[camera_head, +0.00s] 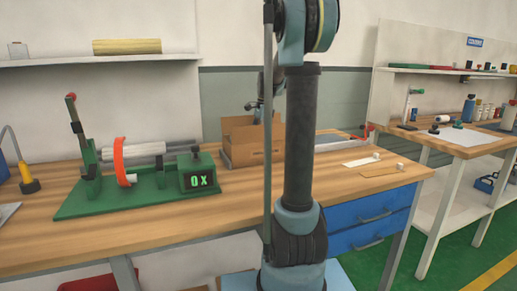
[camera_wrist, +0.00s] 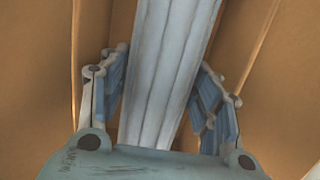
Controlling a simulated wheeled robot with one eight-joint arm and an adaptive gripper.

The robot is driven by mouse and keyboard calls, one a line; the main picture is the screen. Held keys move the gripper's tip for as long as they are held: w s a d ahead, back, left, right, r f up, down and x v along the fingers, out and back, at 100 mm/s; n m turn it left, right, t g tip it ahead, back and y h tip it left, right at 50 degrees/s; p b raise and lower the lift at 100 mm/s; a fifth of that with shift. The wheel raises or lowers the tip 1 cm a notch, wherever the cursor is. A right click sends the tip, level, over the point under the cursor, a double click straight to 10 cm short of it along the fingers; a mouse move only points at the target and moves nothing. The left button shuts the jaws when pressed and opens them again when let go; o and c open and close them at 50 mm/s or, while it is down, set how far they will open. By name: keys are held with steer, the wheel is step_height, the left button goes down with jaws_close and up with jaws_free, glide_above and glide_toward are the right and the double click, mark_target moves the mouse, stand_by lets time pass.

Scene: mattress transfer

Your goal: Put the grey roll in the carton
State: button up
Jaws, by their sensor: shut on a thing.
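A long grey roll (camera_wrist: 168,70) runs between the fingers of my gripper (camera_wrist: 162,72) in the wrist view, and the gripper is shut on it. Brown cardboard walls of the carton (camera_wrist: 38,70) show on both sides of the roll and fingers. In the head view the open carton (camera_head: 245,146) stands on the wooden bench, partly hidden by my arm. My gripper is over or in the carton there, mostly hidden. The roll's lower end and whether it touches the carton floor cannot be seen.
A green test stand (camera_head: 140,196) with a pale roller, an orange ring and a lit display stands left on the bench (camera_head: 230,215). White and brown strips (camera_head: 378,171) lie right of the carton. A shelf (camera_head: 100,59) hangs above. A second table (camera_head: 460,150) is at right.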

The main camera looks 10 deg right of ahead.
steer(key=shift+f, duration=1.95)
steer(key=o, duration=1.3)
steer(key=r, duration=0.4)
steer(key=d+r, duration=0.1)
steer(key=r, duration=0.7)
steer(key=shift+w+d, duration=0.15)
steer(key=shift+d, duration=0.25)
steer(key=shift+f, duration=0.1)
